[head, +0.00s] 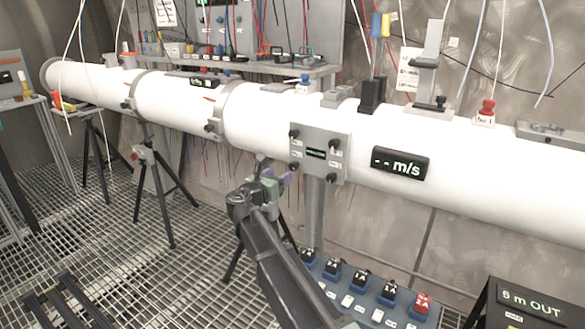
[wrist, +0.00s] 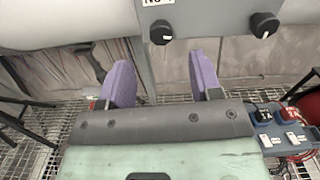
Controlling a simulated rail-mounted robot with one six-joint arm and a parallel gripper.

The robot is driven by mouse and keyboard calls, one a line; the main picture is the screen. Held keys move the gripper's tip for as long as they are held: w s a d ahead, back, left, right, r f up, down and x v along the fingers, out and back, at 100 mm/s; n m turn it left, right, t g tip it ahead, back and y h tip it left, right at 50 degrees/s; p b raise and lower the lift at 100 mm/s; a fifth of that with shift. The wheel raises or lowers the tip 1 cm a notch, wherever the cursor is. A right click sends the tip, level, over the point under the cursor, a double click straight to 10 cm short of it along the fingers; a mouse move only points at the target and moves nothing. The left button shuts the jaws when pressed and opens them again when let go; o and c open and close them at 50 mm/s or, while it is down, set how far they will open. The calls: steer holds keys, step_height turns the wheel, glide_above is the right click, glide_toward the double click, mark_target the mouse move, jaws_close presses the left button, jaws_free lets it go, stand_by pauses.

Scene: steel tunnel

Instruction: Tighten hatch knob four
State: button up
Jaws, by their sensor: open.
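The hatch plate (head: 318,154) is a grey square on the white tunnel tube, with a black knob near each corner and small labels too fine to read in the head view. In the wrist view two lower black knobs show: one (wrist: 161,32) under a cut-off label starting "No", and another (wrist: 264,25) to its right. My gripper (wrist: 163,70) is open and empty, its purple fingers pointing up. The first knob lies beyond the fingertips, between them across the picture, and is not gripped. In the head view my gripper (head: 277,180) is below and left of the plate.
The tube (head: 450,180) runs across the scene, with a black "m/s" display (head: 399,163) right of the hatch. A blue switch box (head: 365,291) stands below at right. Tripods (head: 160,190) stand on the grating floor at left.

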mark_target(292, 167)
steer(key=x, duration=0.8)
steer(key=shift+w, duration=0.1)
steer(key=c, duration=0.9)
steer(key=shift+c, duration=0.2)
